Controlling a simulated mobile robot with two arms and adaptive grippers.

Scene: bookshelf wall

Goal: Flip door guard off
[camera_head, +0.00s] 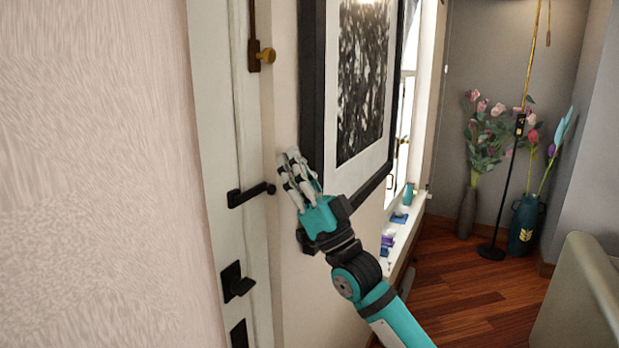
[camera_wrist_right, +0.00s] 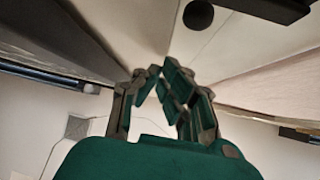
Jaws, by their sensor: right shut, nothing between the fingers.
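The door guard (camera_head: 248,194) is a dark bar with a rounded end, set across the edge of the white door (camera_head: 228,130) at mid-height. In the right wrist view a dark ball (camera_wrist_right: 198,15) and a dark bar (camera_wrist_right: 262,8) show at the top, beyond the fingers. My right gripper (camera_head: 291,160) is shut and empty, just right of the guard's rounded end, in front of the wall beside the picture frame. Its fingers also show in the right wrist view (camera_wrist_right: 160,76). I see no contact with the guard. My left gripper is not in view.
A dark lever handle (camera_head: 236,282) sits lower on the door, and a brass knob (camera_head: 267,55) sits above. A black-framed picture (camera_head: 312,90) hangs close behind my gripper. Vases with flowers (camera_head: 468,210), a floor lamp (camera_head: 490,251) and a pale sofa (camera_head: 580,300) stand right.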

